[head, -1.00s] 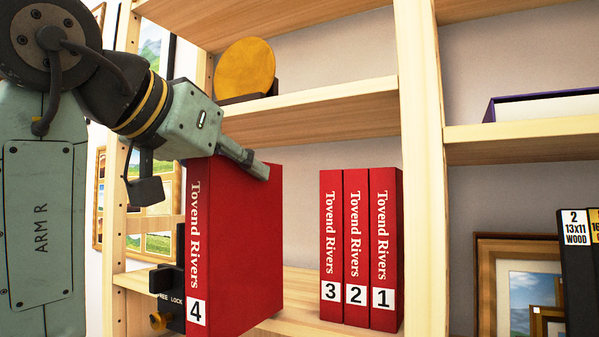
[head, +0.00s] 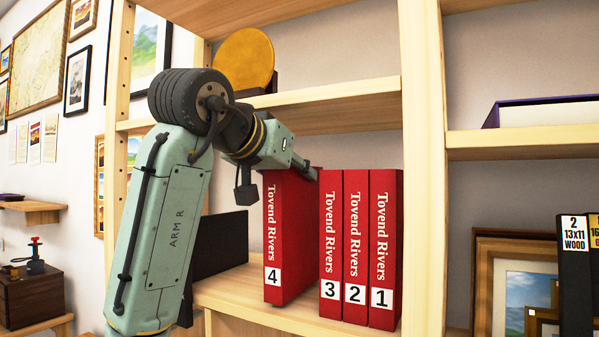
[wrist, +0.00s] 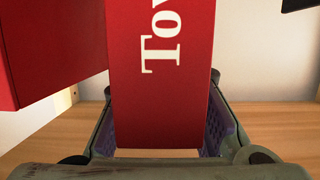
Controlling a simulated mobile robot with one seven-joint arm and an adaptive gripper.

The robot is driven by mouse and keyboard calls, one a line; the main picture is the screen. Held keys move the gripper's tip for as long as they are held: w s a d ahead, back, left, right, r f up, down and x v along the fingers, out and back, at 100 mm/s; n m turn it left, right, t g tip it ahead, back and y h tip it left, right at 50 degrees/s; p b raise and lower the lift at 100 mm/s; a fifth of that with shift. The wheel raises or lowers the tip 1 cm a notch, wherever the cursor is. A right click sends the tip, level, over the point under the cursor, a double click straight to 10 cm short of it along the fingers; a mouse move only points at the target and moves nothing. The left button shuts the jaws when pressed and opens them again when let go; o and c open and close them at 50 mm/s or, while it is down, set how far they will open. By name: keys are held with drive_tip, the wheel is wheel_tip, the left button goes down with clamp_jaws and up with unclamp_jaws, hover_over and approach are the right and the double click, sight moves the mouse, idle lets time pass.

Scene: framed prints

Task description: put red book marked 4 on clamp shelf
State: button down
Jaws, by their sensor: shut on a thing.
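The red book marked 4 (head: 291,240) stands upright over the shelf (head: 245,291), left of the other red books. I cannot tell whether its bottom touches the board. My gripper (head: 309,173) is shut on its top; in the wrist view my fingers (wrist: 160,145) lie on both sides of the book (wrist: 162,70). Red books marked 3 (head: 331,245), 2 (head: 356,245) and 1 (head: 384,245) stand upright together at the right. A narrow gap shows between book 4 and its neighbour (wrist: 45,50) in the wrist view. A black panel (head: 221,243), perhaps of the clamp, stands at the left, partly behind my arm.
An upper board (head: 330,108) with a round yellow plate (head: 244,61) hangs above my gripper. A wooden upright (head: 425,170) closes the bay at the right. Free shelf room lies between the black panel and book 4.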

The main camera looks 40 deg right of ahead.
drive_tip(key=shift+w+d+r, duration=0.15)
drive_tip(key=shift+w+d, duration=0.1)
drive_tip(key=shift+d, duration=0.4)
drive_tip(key=shift+f, duration=0.5)
drive_tip(key=c, duration=1.2)
unclamp_jaws()
drive_tip(key=shift+c, duration=0.2)
drive_tip(key=b+v, duration=0.3)
drive_tip(key=v, duration=0.9)
